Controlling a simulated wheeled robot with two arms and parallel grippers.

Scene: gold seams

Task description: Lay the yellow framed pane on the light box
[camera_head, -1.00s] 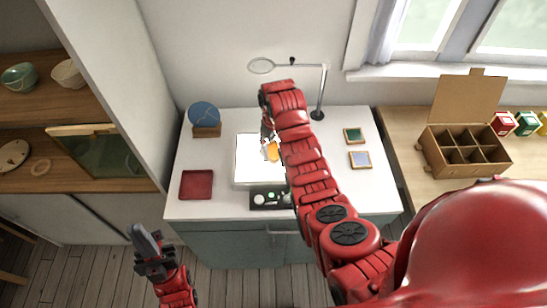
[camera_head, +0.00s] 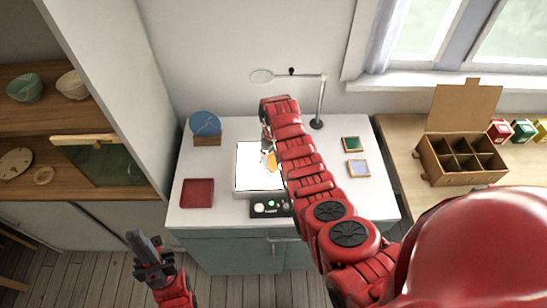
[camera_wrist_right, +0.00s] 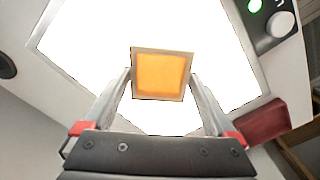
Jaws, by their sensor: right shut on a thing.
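The yellow framed pane (camera_wrist_right: 161,75) is held between the fingertips of my right gripper (camera_wrist_right: 160,90), which is shut on its frame. In the right wrist view the pane faces the camera, with the bright light box (camera_wrist_right: 85,55) behind it. In the head view the pane (camera_head: 271,161) shows over the right part of the light box (camera_head: 252,178), partly hidden by my right arm. I cannot tell whether the pane touches the lit surface. My left gripper (camera_head: 143,250) is low, in front of the cabinet and away from the desk; its finger gap is unclear.
A green pane (camera_head: 351,144) and a blue pane (camera_head: 358,168) lie right of my right arm. A red tray (camera_head: 197,193) lies left of the light box. A blue disc on a stand (camera_head: 206,124) and a magnifier lamp (camera_head: 320,105) stand behind.

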